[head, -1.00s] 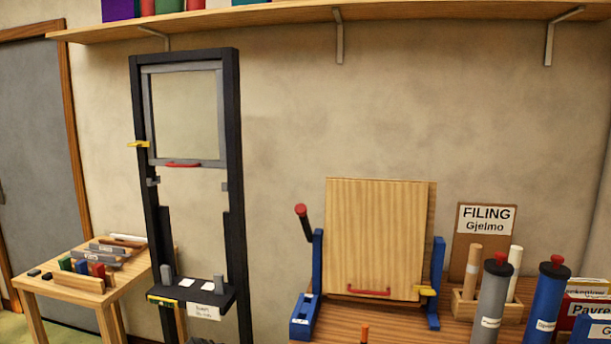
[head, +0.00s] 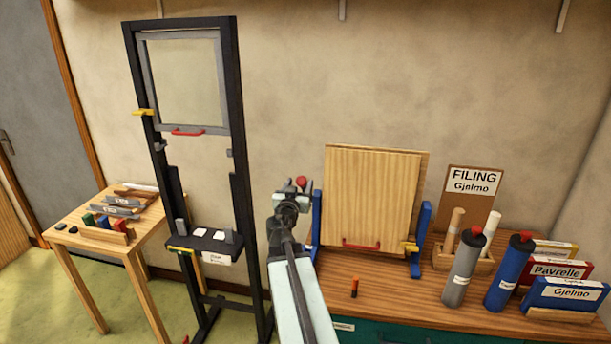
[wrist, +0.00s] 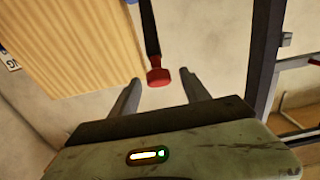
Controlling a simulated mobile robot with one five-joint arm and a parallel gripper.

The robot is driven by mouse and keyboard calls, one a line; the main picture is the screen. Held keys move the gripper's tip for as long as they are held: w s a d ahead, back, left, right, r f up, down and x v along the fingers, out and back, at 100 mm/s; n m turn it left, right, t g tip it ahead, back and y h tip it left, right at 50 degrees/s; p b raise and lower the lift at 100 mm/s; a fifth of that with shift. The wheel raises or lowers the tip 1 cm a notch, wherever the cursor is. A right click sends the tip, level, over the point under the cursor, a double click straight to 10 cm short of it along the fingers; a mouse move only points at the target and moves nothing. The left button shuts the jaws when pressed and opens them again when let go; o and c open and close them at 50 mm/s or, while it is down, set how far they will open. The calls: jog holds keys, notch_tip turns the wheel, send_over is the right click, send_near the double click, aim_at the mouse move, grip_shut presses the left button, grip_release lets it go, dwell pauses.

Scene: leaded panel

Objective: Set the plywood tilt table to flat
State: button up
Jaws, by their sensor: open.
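The plywood tilt table (head: 370,200) stands steeply tilted, nearly upright, between blue side supports (head: 420,240) on the bench. A red handle (head: 361,245) is on its lower front and a yellow latch (head: 409,246) at its lower right. A lever with a red knob (head: 302,182) is at its left side; my arm hides the shaft in the head view. My gripper (head: 290,190) is at the knob. In the wrist view, my open gripper (wrist: 161,78) has one finger on each side of the red knob (wrist: 158,78), with gaps on both sides. The plywood board (wrist: 65,40) shows at upper left.
A black frame (head: 245,190) with a sliding pane stands left of my arm. A small orange-topped item (head: 354,288) stands on the bench (head: 400,300) before the table.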

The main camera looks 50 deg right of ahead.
aim_at(303, 177)
jog(key=x, duration=0.6)
jog(key=shift+s+a, duration=0.1)
grip_shut()
dwell(1.0)
